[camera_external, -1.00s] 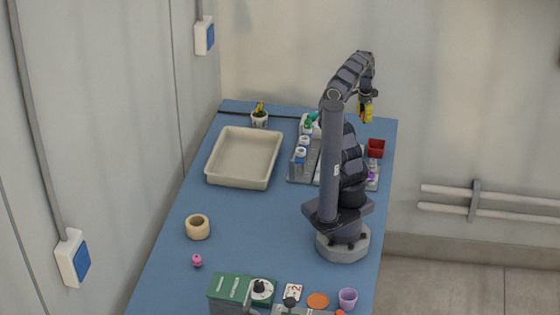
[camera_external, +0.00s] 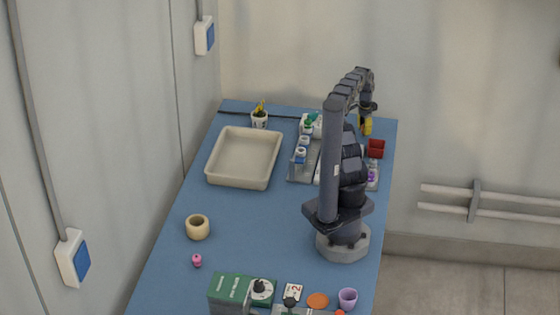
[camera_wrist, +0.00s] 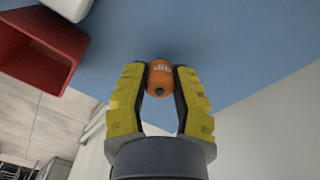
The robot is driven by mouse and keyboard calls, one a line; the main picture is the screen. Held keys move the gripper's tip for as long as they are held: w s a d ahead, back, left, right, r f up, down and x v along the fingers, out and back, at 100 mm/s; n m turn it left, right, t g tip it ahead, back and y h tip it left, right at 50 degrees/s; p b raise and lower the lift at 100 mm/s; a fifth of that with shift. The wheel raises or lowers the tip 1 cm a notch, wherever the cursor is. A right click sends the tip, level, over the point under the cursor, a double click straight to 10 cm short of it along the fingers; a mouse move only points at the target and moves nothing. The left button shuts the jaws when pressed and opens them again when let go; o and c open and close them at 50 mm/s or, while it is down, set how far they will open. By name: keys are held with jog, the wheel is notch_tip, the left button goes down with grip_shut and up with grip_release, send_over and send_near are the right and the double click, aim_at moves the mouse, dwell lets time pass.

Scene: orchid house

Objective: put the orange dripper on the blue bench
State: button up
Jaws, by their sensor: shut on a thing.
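The orange dripper (camera_wrist: 161,76) is between the yellow fingers of my gripper (camera_wrist: 161,84) in the wrist view. The blue bench (camera_external: 260,225) fills the area beyond the dripper in the wrist view (camera_wrist: 220,40). In the external view my gripper (camera_external: 365,127) is low at the far right corner of the bench, and the dripper cannot be made out there. I cannot tell whether the dripper touches the bench.
A red pot (camera_external: 376,149) stands close to my gripper; it also shows in the wrist view (camera_wrist: 35,50). A grey rack (camera_external: 300,174) with bottles and a cream tray (camera_external: 214,165) lie to the left. The bench's right edge is near. The middle of the bench is clear.

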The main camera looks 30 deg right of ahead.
jog(key=shift+f, duration=0.15)
jog(key=o, duration=0.7)
jog(key=shift+o, duration=0.2)
